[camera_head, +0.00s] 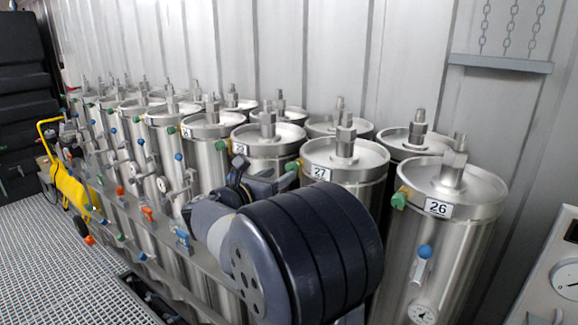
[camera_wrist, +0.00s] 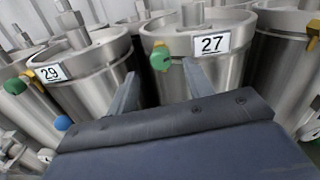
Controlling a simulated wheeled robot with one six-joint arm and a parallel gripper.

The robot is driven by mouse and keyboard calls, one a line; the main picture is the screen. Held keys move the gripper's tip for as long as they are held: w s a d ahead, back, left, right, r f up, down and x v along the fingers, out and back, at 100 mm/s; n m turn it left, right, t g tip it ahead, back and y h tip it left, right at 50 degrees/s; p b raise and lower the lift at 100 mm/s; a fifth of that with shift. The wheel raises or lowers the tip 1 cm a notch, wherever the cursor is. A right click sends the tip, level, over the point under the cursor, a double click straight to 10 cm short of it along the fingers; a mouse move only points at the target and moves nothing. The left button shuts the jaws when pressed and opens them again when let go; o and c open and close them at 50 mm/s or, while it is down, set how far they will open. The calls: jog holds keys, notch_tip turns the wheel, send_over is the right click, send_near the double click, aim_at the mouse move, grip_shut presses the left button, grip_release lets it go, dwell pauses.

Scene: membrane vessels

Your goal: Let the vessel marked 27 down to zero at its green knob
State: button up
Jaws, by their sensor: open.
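The vessel marked 27 (camera_head: 345,160) is a steel cylinder in the front row, left of the vessel marked 26; it also shows in the wrist view (camera_wrist: 222,70). Its green knob (camera_wrist: 160,58) sits on a brass fitting just below the rim, left of the label 27 (camera_wrist: 212,43). In the head view this green knob (camera_head: 292,165) shows at the vessel's left edge, just past my arm. My gripper (camera_wrist: 160,78) is open and empty, its two fingers pointing at vessel 27, with the green knob between them in the picture. Contact cannot be told. My arm hides the lower vessel.
The vessel marked 26 (camera_head: 452,195) stands to the right with a green knob, blue knob and gauge. The vessel marked 29 (camera_wrist: 85,70) stands left. A pipe rack with coloured handles (camera_head: 150,215) runs along the front.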

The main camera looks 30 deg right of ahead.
aim_at(289, 170)
jog(key=p+x, duration=0.1)
jog(key=x, duration=0.4)
jog(key=shift+w+d, duration=0.1)
jog(key=shift+d, duration=0.15)
jog(key=shift+c, duration=0.6)
jog(key=c, duration=0.9)
